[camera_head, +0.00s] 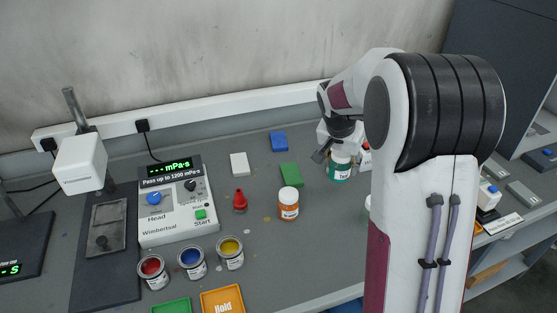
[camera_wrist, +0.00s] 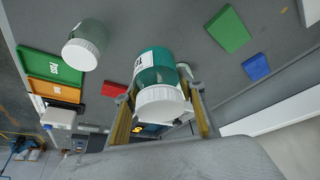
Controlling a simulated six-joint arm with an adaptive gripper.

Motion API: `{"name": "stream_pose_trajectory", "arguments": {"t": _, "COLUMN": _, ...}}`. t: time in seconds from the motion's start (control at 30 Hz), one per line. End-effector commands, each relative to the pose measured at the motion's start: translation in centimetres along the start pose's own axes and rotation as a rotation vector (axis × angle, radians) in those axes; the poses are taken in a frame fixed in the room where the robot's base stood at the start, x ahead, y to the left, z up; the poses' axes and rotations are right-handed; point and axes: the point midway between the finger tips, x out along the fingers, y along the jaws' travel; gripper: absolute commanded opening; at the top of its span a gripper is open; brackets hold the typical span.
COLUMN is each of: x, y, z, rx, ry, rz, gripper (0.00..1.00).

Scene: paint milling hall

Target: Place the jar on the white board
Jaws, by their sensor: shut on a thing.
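A teal jar with a white lid and a white label (camera_head: 340,171) is at the back right of the bench in the head view. It also fills the middle of the wrist view (camera_wrist: 154,66). My gripper (camera_wrist: 160,100) is shut on it near the lid, one finger on each side. In the head view my gripper (camera_head: 338,148) is partly hidden by my wrist. I cannot tell whether the jar's base touches the bench. A small flat white board (camera_head: 239,164) lies bare on the bench left of the jar, beyond a red funnel-like piece (camera_head: 240,201).
A green block (camera_head: 291,175) and a blue block (camera_head: 278,141) lie between board and jar. An orange jar (camera_head: 288,205) stands in front. A viscosity meter (camera_head: 175,205) is left of the board; open paint cans (camera_head: 191,263) stand nearer. A pale jar (camera_wrist: 87,45) shows in the wrist view.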

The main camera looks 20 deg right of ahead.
Motion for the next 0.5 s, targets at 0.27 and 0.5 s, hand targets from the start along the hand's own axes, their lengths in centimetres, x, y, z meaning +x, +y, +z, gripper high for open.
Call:
{"name": "stream_pose_trajectory", "arguments": {"t": 0.27, "x": 1.1, "y": -2.2, "z": 1.7, "rx": -0.046, "ry": -0.023, "rz": -0.003, "gripper": 0.14}}
{"name": "stream_pose_trajectory", "arguments": {"t": 0.5, "x": 2.9, "y": -7.6, "z": 2.8, "rx": -0.115, "ry": -0.035, "rz": -0.026, "gripper": 0.14}}
